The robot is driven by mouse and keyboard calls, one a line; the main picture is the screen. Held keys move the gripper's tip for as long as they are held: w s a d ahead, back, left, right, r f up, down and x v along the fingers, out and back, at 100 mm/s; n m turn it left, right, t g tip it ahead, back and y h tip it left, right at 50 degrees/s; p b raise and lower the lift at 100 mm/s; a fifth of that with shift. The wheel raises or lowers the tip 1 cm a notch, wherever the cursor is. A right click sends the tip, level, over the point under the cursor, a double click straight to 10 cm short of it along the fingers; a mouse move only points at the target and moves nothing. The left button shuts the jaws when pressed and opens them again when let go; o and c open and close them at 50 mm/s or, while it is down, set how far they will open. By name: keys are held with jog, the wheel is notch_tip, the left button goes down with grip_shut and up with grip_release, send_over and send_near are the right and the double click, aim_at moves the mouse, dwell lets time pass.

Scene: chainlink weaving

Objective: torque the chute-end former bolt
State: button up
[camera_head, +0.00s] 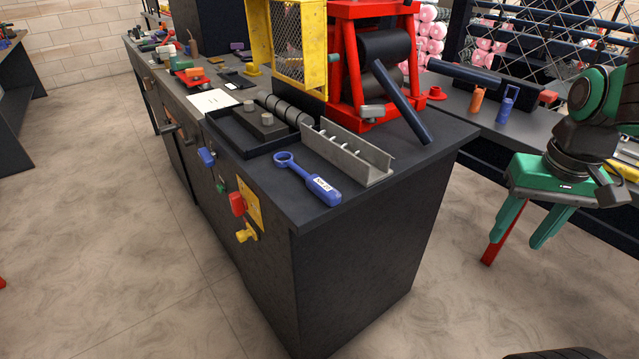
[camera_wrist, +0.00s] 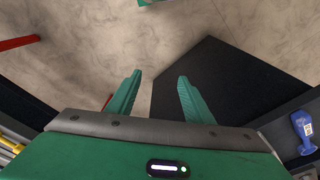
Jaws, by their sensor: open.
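A blue wrench (camera_head: 307,178) with a ring head and a white label on its handle lies on the dark bench top near the front edge. Its blue labelled handle also shows at the right edge of the wrist view (camera_wrist: 304,134). A grey metal channel (camera_head: 345,152), perhaps the chute, lies just behind it with small pins inside. Which bolt is the former bolt I cannot tell. My green gripper (camera_head: 516,239) is open and empty, right of the bench and well apart from the wrench; its two fingers also show in the wrist view (camera_wrist: 156,85).
A red frame (camera_head: 343,70) with dark rollers and a yellow guard (camera_head: 324,45) stand behind the channel. A dark tray (camera_head: 225,137) lies left of it. Coloured knobs stick out from the bench side (camera_head: 237,205). A second bench (camera_head: 550,124) holds orange and blue items. The floor in front is clear.

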jog(key=w+a+r+n+t, duration=0.1)
jog(key=w+a+r+n, duration=0.25)
jog(key=w+a, duration=0.5)
jog(key=n+t+y, duration=0.2)
jog(key=n+y, duration=0.1)
jog(key=n, duration=0.4)
send_near(317, 179)
jog(key=f, duration=0.1)
jog(key=a+f, duration=0.1)
jog(key=shift+w+a+f, duration=0.25)
jog(key=shift+w+f, duration=0.1)
jog(key=shift+f, duration=0.05)
jog(key=shift+d+x, duration=0.2)
jog(key=shift+x, duration=1.25)
jog(key=shift+d+x, duration=0.2)
jog(key=shift+x, duration=1.3)
jog(key=shift+w, duration=0.2)
grip_shut()
